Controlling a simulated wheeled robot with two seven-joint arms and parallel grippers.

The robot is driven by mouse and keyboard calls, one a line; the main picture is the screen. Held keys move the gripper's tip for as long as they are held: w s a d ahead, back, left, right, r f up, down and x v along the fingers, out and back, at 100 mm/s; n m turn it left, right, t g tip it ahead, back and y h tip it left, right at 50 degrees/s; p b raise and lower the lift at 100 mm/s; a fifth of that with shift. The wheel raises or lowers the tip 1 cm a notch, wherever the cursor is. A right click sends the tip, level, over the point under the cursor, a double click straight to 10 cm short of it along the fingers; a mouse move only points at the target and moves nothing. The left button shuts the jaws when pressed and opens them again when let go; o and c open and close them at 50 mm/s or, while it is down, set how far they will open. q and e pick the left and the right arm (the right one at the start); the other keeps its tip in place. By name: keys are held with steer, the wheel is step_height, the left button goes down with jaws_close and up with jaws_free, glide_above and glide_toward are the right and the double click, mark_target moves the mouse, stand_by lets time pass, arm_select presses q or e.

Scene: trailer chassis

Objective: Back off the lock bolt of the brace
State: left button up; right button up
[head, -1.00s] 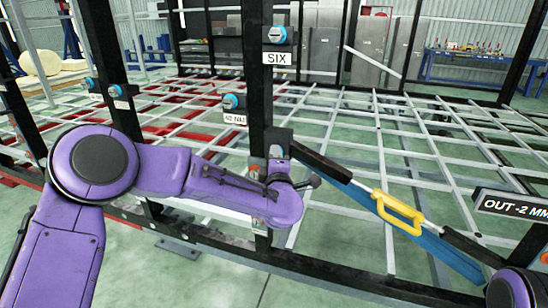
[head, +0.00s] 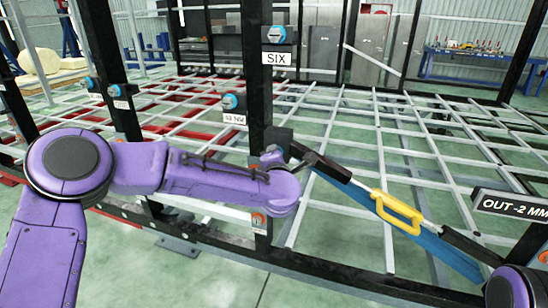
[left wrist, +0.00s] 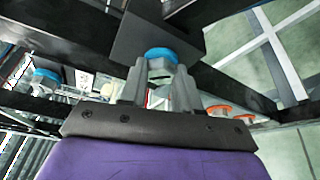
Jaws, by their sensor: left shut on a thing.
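The brace (head: 345,180) is a blue and black bar with a yellow handle (head: 398,212). It slopes down to the right from a black block on the post. My left gripper (head: 272,156) is at the brace's upper end, in front of the post. In the left wrist view its two grey fingers (left wrist: 160,82) are shut on the lock bolt, whose blue collar (left wrist: 160,54) shows between and beyond the tips against a black block. The gripper and arm hide the bolt in the head view. My right gripper is out of view.
A sign reading SIX (head: 276,58) hangs under a blue-collared bolt (head: 279,35). Another blue bolt (head: 232,102) has its own label below. A sign reading OUT -2 MM (head: 510,204) is at right. A black rail (head: 330,275) crosses in front, below an orange-collared fitting (head: 258,219).

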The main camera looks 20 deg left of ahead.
arm_select(q)
steer(key=shift+r, duration=0.35)
steer(key=o, duration=0.9)
steer(key=shift+w, duration=0.1)
steer(key=shift+o, duration=0.8)
steer(key=shift+d+f, duration=0.1)
steer(key=shift+f, duration=0.15)
steer(key=b+v, duration=0.1)
steer(key=v, duration=0.9)
steer(key=shift+s, duration=0.25)
steer(key=shift+d, duration=0.15)
